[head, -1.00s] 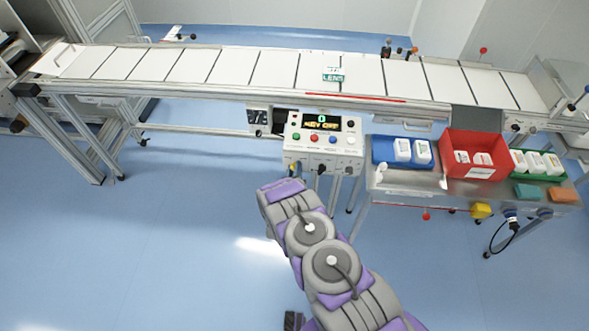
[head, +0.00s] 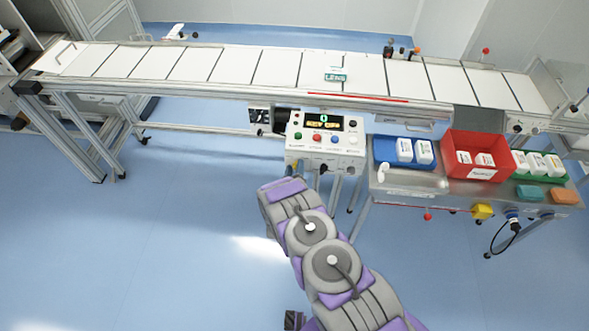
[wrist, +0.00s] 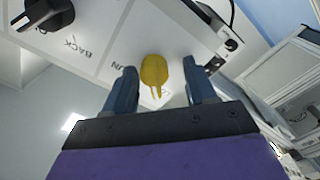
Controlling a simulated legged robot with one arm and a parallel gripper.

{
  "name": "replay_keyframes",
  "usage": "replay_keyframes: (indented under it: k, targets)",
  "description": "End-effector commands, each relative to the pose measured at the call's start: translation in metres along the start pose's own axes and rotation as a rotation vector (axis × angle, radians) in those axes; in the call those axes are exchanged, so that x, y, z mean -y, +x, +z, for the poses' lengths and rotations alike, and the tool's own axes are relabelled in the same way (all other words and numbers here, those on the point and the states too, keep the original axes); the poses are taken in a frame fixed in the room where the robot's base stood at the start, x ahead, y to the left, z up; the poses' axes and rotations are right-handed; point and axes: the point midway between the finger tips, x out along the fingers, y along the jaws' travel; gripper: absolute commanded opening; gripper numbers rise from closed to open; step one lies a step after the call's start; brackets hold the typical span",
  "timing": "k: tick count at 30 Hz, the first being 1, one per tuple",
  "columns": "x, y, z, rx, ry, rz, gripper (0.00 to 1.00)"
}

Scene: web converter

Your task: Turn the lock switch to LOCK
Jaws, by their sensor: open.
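In the wrist view, a yellow key-like handle (wrist: 154,72) stands out from the white panel (wrist: 108,30), probably the lock switch. My gripper (wrist: 161,80) is open, with one dark finger on each side of the handle and visible gaps between. Letters ending in "UN" show beside the left finger. I cannot read a LOCK mark, and the handle's base is hard to make out. In the head view, the white control box (head: 352,158) has a lit display (head: 323,122) reading "0" and what looks like "KEY OFF". My arm's end is just below this box; its fingers are hidden there.
A black knob (wrist: 48,12) sits at the wrist view's upper left near "BACK". The conveyor (head: 230,68) runs behind the box. A side table (head: 410,187) with blue, red (head: 490,142) and green trays stands to the right. The floor at left is clear.

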Motion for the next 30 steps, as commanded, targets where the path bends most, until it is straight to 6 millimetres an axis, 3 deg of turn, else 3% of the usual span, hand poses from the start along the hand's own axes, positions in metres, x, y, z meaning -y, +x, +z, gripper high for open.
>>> replay_keyframes:
  k: [7,11,24,30]
  targets:
    - [-0.002,-0.004,0.001,0.002,0.002,0.001,0.56]
    - [0.0,-0.019,0.0,0.002,0.001,-0.003,0.56]
    - [0.002,-0.116,-0.001,0.0,-0.007,-0.006,0.56]
    - [0.003,-0.152,-0.001,0.0,-0.003,-0.004,0.56]
